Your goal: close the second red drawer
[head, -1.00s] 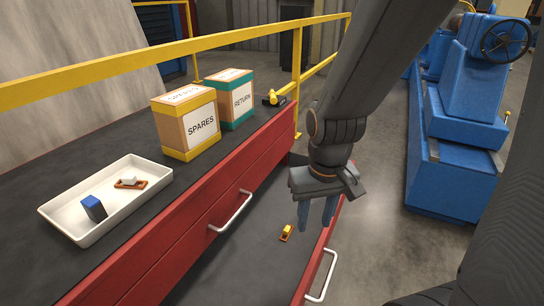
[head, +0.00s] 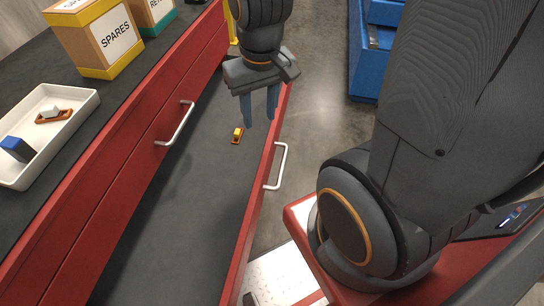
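A red drawer (head: 262,190) stands pulled out from the red cabinet, below a closed red drawer front (head: 130,150). Its front panel carries a pale bar handle (head: 281,166) on the outer side. A small yellow and orange item (head: 237,135) lies on the dark drawer floor. My gripper (head: 258,117) points down near the far end of the open drawer, beside the inner side of its front panel. Its two blue-grey fingers are apart with nothing between them. Whether a finger touches the panel is unclear.
The closed drawer has a handle (head: 176,124). Blue machinery (head: 362,60) stands beyond grey floor.

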